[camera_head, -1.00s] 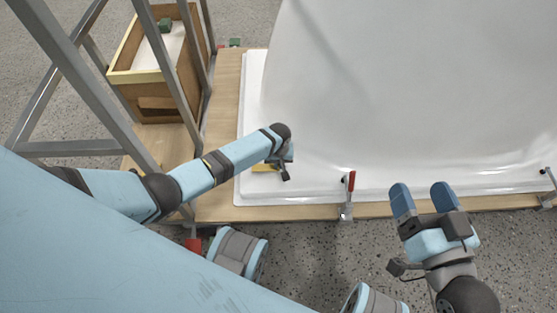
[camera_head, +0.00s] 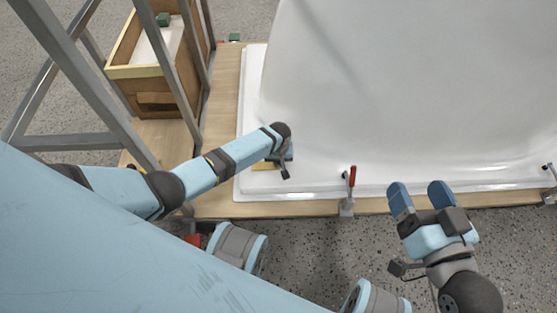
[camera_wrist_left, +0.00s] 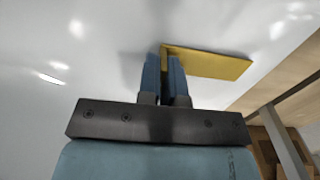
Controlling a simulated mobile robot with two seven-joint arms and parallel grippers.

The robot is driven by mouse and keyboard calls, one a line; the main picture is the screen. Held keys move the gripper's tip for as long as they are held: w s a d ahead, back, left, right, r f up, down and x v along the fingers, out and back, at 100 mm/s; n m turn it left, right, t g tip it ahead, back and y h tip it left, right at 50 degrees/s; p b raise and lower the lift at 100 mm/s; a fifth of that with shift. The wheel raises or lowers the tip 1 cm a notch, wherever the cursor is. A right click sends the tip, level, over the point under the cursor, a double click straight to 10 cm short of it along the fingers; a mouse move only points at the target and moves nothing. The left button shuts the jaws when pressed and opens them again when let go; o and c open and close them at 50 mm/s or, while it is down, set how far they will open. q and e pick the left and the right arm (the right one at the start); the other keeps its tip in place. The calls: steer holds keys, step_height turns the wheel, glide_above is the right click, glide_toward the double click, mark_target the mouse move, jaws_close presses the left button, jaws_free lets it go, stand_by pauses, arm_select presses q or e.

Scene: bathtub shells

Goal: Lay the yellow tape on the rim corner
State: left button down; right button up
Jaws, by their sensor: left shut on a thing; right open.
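The yellow tape (camera_wrist_left: 212,64) is a flat yellow piece, lying against or just above the white shell's rim in the left wrist view; I cannot tell whether it touches. It shows partly in the head view (camera_head: 262,166), mostly covered by my left wrist. My left gripper (camera_wrist_left: 165,62) is shut on one end of the tape, at the near left corner of the rim. The white bathtub shell (camera_head: 400,90) has a flat rim (camera_head: 249,110) along its left and near sides. My right gripper (camera_head: 421,196) is open and empty, in front of the board's near edge.
A red-handled clamp (camera_head: 348,190) stands at the near rim, and another clamp (camera_head: 549,190) at the right. The shell rests on a wooden board (camera_head: 222,130). A wooden box (camera_head: 155,75) and grey metal frame (camera_head: 70,75) stand at the left.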

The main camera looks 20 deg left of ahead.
arm_select(q)
steer(key=shift+f, duration=0.15)
steer(key=c, duration=0.7)
jaws_free()
steer(key=shift+c, duration=0.2)
arm_select(e)
steer(key=shift+r, duration=0.1)
steer(key=shift+r, duration=0.1)
arm_select(q)
steer(key=shift+r+p, duration=2.35)
steer(key=shift+p, duration=0.35)
steer(key=shift+r+p, duration=1.2)
steer(key=shift+p, duration=0.05)
arm_select(e)
step_height(320, 180, up, 8)
steer(key=d+m+t, duration=0.1)
steer(key=t, duration=0.2)
steer(key=shift+d+h, duration=0.15)
steer(key=shift+h, duration=0.25)
steer(key=shift+f, duration=0.2)
